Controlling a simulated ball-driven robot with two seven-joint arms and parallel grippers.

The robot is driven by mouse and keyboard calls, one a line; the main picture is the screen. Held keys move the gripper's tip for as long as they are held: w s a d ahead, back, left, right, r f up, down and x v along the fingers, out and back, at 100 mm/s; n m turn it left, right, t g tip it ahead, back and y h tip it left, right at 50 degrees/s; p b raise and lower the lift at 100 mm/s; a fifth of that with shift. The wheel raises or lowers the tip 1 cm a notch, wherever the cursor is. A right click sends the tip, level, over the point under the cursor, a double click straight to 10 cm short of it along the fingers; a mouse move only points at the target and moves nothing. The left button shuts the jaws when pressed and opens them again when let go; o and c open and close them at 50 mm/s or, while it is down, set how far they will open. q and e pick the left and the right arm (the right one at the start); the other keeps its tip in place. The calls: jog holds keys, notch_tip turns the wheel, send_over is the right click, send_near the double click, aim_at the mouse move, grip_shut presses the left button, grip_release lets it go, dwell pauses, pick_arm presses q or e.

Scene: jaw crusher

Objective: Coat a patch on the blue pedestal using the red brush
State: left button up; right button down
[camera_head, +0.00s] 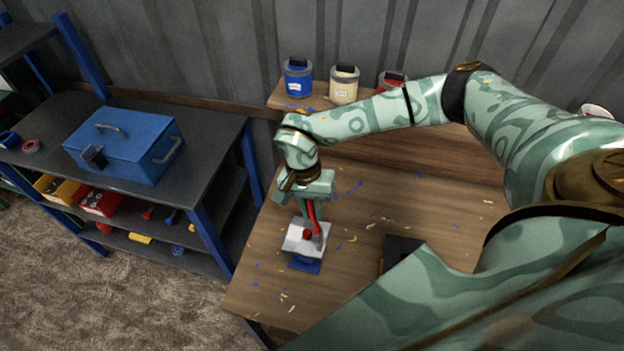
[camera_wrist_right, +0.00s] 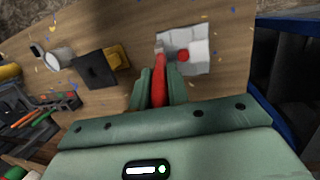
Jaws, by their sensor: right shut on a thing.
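The blue pedestal (camera_head: 304,265) stands on the wooden table with a pale grey-white top plate (camera_head: 296,243); the plate also shows in the wrist view (camera_wrist_right: 197,38). A small red patch (camera_head: 307,235) is on the plate, also seen in the wrist view (camera_wrist_right: 183,56). My right gripper (camera_head: 311,205), also in the wrist view (camera_wrist_right: 158,88), is shut on the red brush (camera_head: 312,216), whose red handle shows between the fingers (camera_wrist_right: 158,92). The brush points down at the plate, its tip beside the red patch. I cannot tell if the bristles touch. My left gripper is not in view.
Blue (camera_head: 298,80), white (camera_head: 343,86) and red (camera_head: 391,81) paint pots stand at the back on a raised ledge. A dark square object (camera_head: 402,250) lies right of the pedestal. Small paint-coloured chips are scattered over the table. A dark shelf with a blue toolbox (camera_head: 125,146) stands left.

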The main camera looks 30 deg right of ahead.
jog(key=shift+f, duration=0.45)
jog(key=shift+d, duration=0.1)
jog(key=shift+w+d+r+p, duration=0.1)
jog(key=shift+w+d+p, duration=0.4)
jog(key=shift+s+a+p, duration=0.35)
jog(key=shift+s+a, duration=0.2)
jog(key=shift+a, duration=0.05)
dwell(1.0)
